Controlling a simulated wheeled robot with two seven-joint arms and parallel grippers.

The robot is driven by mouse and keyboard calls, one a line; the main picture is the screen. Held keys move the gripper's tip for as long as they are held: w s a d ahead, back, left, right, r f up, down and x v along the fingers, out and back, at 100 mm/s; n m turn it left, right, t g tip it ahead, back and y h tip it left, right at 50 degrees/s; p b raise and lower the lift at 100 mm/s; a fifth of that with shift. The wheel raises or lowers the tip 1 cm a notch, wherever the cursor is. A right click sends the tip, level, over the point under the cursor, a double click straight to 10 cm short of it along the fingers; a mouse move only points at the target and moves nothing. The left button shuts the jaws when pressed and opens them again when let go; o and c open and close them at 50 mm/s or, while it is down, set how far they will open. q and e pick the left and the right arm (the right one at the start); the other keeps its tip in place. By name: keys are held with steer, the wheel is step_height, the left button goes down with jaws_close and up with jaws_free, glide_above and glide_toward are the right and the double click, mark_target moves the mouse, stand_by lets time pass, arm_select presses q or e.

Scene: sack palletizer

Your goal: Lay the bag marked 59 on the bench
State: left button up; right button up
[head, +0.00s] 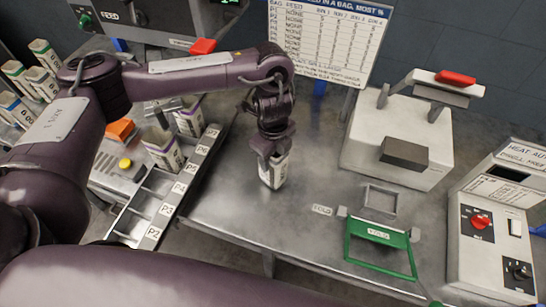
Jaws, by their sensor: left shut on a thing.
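My left gripper (272,148) comes down from above over the middle of the metal bench (235,205). It is shut on a small white bag (273,172) and holds it upright. The bag's lower end is at or just above the bench top; I cannot tell if it touches. The mark on this bag is too small to read. My right gripper does not show in the view.
A rack of labelled slots (150,208) lies left of the held bag, with white bags (163,150) at it. More bags (42,82) stand far left. A green frame (380,246), a white press (395,140) and a control box (490,230) stand right. Bench around the held bag is clear.

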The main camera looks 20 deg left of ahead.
arm_select(q)
steer(key=shift+w+f, duration=0.1)
steer(key=shift+f, duration=0.4)
steer(key=o, duration=1.4)
steer(key=shift+f, duration=0.1)
steer(key=shift+o, duration=0.2)
step_height(320, 180, up, 12)
steer(key=shift+r+p, duration=0.2)
steer(key=shift+p, duration=0.2)
steer(key=shift+s+f, duration=0.1)
steer(key=shift+s, duration=0.1)
